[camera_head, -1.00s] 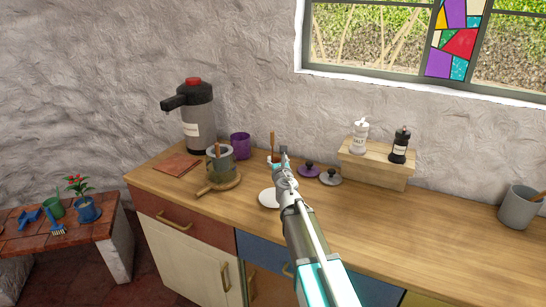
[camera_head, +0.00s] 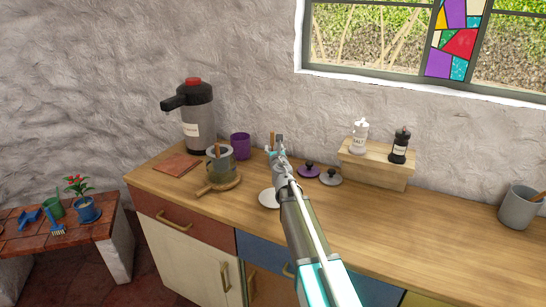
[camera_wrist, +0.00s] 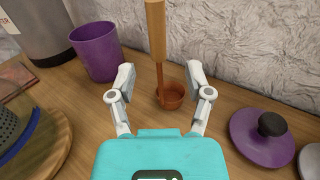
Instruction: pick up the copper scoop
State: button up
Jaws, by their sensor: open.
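The copper scoop (camera_wrist: 171,97) stands on the wooden counter in the wrist view, its round cup low and its wooden handle (camera_wrist: 156,35) pointing up. In the head view only its handle (camera_head: 272,141) shows above my gripper; the cup is hidden. My gripper (camera_wrist: 162,82) is open in the wrist view, with one finger to the left of the scoop and one to the right. The cup lies between and slightly beyond the fingers, nearer the right one. I see no finger clearly touching it. In the head view my gripper (camera_head: 276,150) is over the counter near the wall.
A purple cup (camera_wrist: 97,52) stands left of the scoop. A purple lid (camera_wrist: 261,138) with a dark knob lies to the right. The counter's right half has free room.

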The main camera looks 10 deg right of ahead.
aim_at(273, 144)
jog(key=shift+w, duration=2.65)
grip_shut()
